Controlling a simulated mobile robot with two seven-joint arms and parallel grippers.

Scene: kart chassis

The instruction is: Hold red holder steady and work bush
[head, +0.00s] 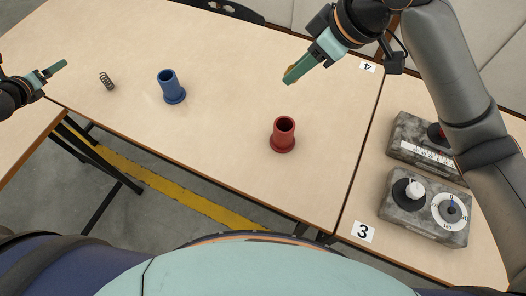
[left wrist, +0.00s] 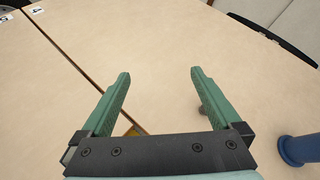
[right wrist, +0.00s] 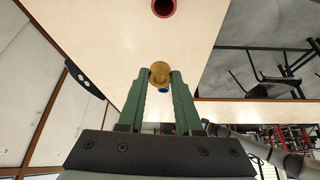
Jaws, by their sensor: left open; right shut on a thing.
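The red holder (head: 283,133) stands upright on the table, an open-topped flanged tube. It also shows at the top edge of the right wrist view (right wrist: 163,8). My right gripper (head: 288,80) is above the table, behind and apart from the red holder. In the right wrist view it is shut on a brass-coloured bush (right wrist: 159,73), held between the fingertips. In the head view the fingers mostly hide the bush. My left gripper (head: 61,66) is at the far left, open and empty, with its fingers spread in the left wrist view (left wrist: 158,75).
A blue flanged holder (head: 171,88) stands left of the red one. A coil spring (head: 106,82) stands farther left. A side table at right carries two speckled boxes, one with a dial (head: 450,208). The table around the red holder is clear.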

